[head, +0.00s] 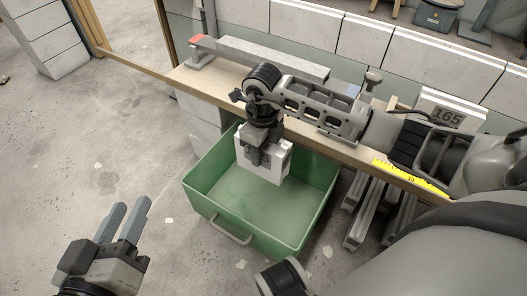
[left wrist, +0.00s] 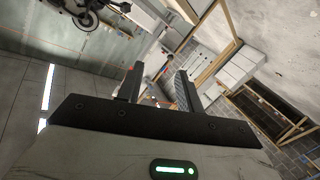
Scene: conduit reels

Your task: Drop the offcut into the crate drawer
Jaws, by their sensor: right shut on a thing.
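The offcut (head: 275,172) is a white block. My right gripper (head: 256,156) points down and is shut on it, over the crate drawer. The crate drawer (head: 312,222) is a green open-topped box with a handle on its front, and its visible floor is bare. The offcut hides part of its inside, and I cannot tell how far the offcut is above the floor. My left gripper (head: 126,221) is at the lower left of the head view, apart from the drawer. Its two fingers (left wrist: 156,85) stand apart with nothing between them in the left wrist view.
A wooden bench edge (head: 225,97) runs behind the drawer, with a long grey bar (head: 262,58) on it. Metal profiles (head: 366,213) stand right of the drawer. Floor at left is clear.

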